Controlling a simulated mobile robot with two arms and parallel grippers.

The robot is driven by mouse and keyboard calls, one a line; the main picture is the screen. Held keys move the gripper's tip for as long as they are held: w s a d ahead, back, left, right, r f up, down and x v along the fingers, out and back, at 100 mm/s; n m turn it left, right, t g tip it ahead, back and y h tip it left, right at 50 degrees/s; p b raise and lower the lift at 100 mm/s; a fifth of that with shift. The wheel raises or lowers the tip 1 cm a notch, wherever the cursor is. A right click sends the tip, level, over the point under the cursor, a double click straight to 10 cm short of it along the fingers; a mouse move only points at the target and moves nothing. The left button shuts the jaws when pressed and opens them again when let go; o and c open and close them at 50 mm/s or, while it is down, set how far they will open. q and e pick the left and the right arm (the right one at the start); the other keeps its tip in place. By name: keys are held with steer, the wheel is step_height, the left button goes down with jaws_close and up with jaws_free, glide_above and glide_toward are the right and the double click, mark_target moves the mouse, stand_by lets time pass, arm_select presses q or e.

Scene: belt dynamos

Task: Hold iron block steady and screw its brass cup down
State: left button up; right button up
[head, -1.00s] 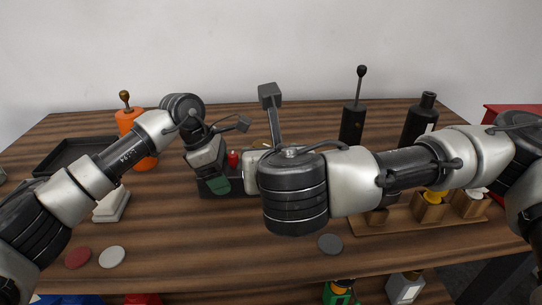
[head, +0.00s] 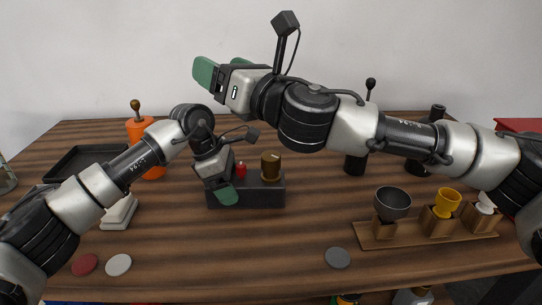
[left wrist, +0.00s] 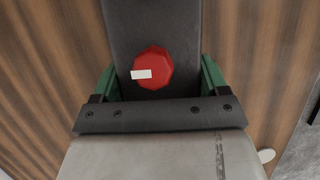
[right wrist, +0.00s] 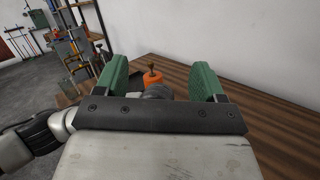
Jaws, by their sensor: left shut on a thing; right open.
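The iron block (head: 262,196) is a long dark bar lying on the wooden table. A brass cup (head: 270,164) stands upright on its right part; I cannot tell how tightly it is seated. A red knob (head: 241,170) with a white mark sits on the block left of the cup and also shows in the left wrist view (left wrist: 157,62). My left gripper (head: 222,188) is shut on the block's left part, with its green fingers on both sides of the bar in the left wrist view (left wrist: 158,85). My right gripper (head: 222,72) is open and empty, raised above the block and pointing left.
A wooden rack (head: 380,240) at right holds a grey bowl (head: 392,202), a yellow cup (head: 447,201) and a white cup (head: 486,204). A grey disc (head: 338,258) lies in front. An orange canister (head: 140,130) and black tray (head: 85,160) stand at left. Black bottles stand behind my right arm.

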step_height(320, 180, up, 2)
steer(key=n+g+y, duration=0.3)
steer(key=n, duration=0.1)
steer(key=n+g+h, duration=0.8)
steer(key=g+h, duration=0.1)
steer(key=g, duration=0.3)
glide_toward(273, 155)
steer(key=x, duration=1)
steer(key=shift+a+f, duration=0.2)
steer(key=shift+a, duration=0.05)
steer(key=c, duration=0.9)
